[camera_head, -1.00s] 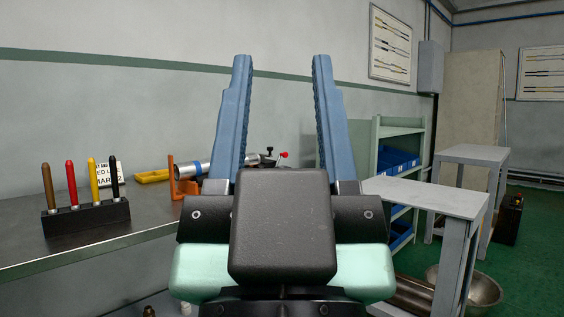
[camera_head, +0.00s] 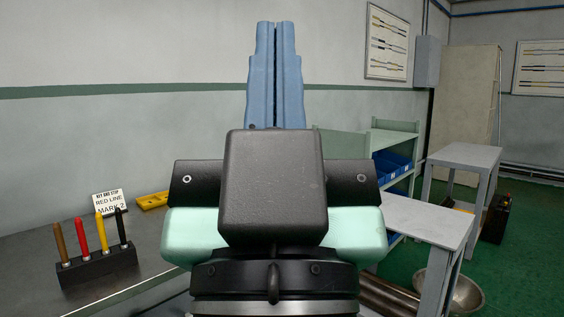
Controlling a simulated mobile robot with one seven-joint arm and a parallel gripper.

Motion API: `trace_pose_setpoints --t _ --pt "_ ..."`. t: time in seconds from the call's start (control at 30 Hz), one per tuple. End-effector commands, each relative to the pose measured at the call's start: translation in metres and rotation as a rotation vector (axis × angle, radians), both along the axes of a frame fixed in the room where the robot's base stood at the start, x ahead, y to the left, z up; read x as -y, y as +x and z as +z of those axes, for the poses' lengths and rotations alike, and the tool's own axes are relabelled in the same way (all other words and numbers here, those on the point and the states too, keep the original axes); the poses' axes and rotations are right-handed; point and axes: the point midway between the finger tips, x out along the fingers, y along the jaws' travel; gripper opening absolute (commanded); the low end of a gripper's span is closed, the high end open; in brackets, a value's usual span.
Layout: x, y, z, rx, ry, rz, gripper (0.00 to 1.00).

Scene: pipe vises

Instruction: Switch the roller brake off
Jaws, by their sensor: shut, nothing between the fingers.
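My gripper (camera_head: 275,28) is in the middle of the view, pointing up and away, its two blue fingers pressed together with nothing between them. The black and mint-green gripper body fills the lower middle. No roller or brake shows now; my gripper covers the part of the bench where they could be. I cannot tell how the brake is set.
The grey bench (camera_head: 40,245) on the left bears a block (camera_head: 98,267) with several coloured-handled tools, a small sign (camera_head: 109,202) and a yellow tray (camera_head: 152,200). Right are a shelf with blue bins (camera_head: 391,165), grey tables (camera_head: 430,217) and a metal bowl (camera_head: 466,294).

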Motion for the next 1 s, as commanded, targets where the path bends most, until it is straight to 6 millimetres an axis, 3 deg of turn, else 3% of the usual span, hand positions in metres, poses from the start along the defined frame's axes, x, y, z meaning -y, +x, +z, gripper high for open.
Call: trace_pose_setpoints --t 0.03,0.6,0.8,1.0 --pt "0.000 0.000 0.037 0.000 0.000 0.000 0.00" --pt "0.000 0.000 0.225 0.000 0.000 0.001 0.00" --pt "-0.001 0.000 0.254 0.000 0.000 0.001 0.00" --pt "-0.001 0.000 0.252 -0.001 0.000 0.001 0.00"
